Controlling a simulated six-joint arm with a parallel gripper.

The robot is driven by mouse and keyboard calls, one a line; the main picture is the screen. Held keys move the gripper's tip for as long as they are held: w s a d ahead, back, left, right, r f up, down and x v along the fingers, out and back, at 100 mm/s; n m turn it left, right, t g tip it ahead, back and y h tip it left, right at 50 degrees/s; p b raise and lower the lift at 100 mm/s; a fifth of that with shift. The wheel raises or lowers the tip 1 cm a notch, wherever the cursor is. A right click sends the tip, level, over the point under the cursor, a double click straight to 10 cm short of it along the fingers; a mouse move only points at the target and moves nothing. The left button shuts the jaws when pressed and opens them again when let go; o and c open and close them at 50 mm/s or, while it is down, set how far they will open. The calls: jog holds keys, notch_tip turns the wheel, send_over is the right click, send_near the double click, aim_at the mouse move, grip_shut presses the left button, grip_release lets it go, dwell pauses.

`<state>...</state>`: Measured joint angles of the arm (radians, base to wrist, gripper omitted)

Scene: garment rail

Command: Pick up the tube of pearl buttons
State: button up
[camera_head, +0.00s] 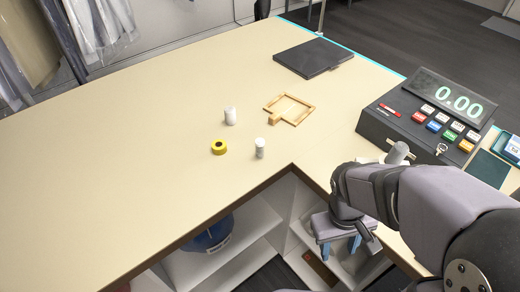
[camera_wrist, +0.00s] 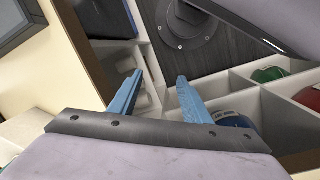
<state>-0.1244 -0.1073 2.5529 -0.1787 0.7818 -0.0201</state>
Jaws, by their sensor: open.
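Two small pale cylinders stand upright on the beige counter (camera_head: 120,150) in the head view. One is a whitish tube (camera_head: 260,148) close to the counter's inner edge; the other is a plain white cylinder (camera_head: 230,116) farther back. The nearer one looks more like a tube of buttons, but no pearl buttons can be made out. My gripper (camera_head: 338,246) has blue fingers, hangs right of and below both cylinders, past the counter edge over the shelves. In the wrist view the fingers (camera_wrist: 160,77) are apart with nothing between them. Neither cylinder shows clearly there.
A yellow tape roll (camera_head: 218,148) lies left of the nearer cylinder. A shallow wooden tray (camera_head: 311,109) and a black flat case (camera_head: 313,57) lie behind. A cash register (camera_head: 425,120) stands at right. The counter's left side is clear.

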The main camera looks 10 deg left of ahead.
jog(key=w+d+n+t+h+b, duration=0.2)
jog(key=w+n+t+h, duration=0.15)
jog(key=n+h, duration=0.45)
jog(key=n+t+y+b, duration=0.85)
jog(key=n+t, duration=0.65)
jog(key=n, duration=0.9)
send_near(260, 149)
jog(key=w, duration=0.3)
jog(key=shift+w+d+f+h+b, duration=0.15)
jog(key=shift+w+d+h+b, duration=0.1)
jog(key=shift+h+b, duration=0.1)
jog(key=shift+a, duration=0.45)
jog(key=shift+w+d+p, duration=0.15)
jog(key=shift+w+p, duration=0.3)
jog(key=shift+w, duration=1.55)
jog(key=shift+w+d+p, duration=0.2)
jog(key=shift+w+p, duration=0.2)
jog(key=shift+w, duration=1.6)
jog(key=shift+w+d+p, duration=0.15)
jog(key=shift+w+p, duration=0.3)
jog(key=shift+w, duration=1.55)
jog(key=shift+c, duration=0.6)
